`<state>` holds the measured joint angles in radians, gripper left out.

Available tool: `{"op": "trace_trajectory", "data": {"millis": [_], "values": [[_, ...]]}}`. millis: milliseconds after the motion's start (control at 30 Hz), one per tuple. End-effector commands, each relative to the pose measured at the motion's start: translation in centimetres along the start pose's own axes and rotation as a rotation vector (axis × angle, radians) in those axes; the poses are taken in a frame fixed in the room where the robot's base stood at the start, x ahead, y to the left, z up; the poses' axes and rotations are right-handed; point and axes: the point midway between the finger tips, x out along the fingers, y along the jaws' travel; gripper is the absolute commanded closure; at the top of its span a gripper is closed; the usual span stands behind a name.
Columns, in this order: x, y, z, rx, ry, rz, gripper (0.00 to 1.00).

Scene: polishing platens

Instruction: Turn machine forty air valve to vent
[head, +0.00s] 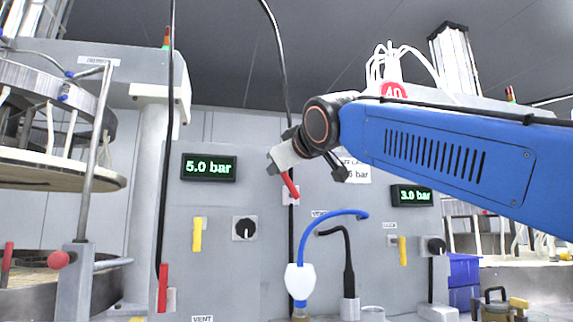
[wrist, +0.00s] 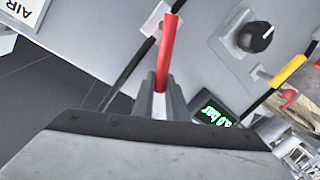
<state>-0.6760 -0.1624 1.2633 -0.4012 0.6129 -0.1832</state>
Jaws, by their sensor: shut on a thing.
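A red valve lever (head: 291,186) is on the grey wall panel below the round red 40 sign (head: 393,90). The lever is tilted, its upper end toward the left in the head view. My gripper (head: 281,171) is shut on its upper end. In the wrist view the red lever (wrist: 168,50) runs up from between my gripper's fingers (wrist: 160,92) to a white mount (wrist: 155,20). A small VENT label (head: 319,213) is below and right of the lever. The gripper partly hides the lever's held end.
A 3.0 bar display (head: 411,195), a yellow handle (head: 402,251) and a black knob (head: 436,246) are to the right. Another red lever (head: 162,288) hangs at the left, below a 5.0 bar display (head: 208,167). Blue and black hoses (head: 335,213) curve below my gripper.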

Motion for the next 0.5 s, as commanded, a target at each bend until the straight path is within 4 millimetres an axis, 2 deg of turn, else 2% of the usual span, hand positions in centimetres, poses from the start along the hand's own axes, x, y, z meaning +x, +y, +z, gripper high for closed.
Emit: {"op": "trace_trajectory", "data": {"millis": [500], "values": [[0.7, -3.8, 0.9, -0.481, -0.096, -0.002, 1.0]]}}
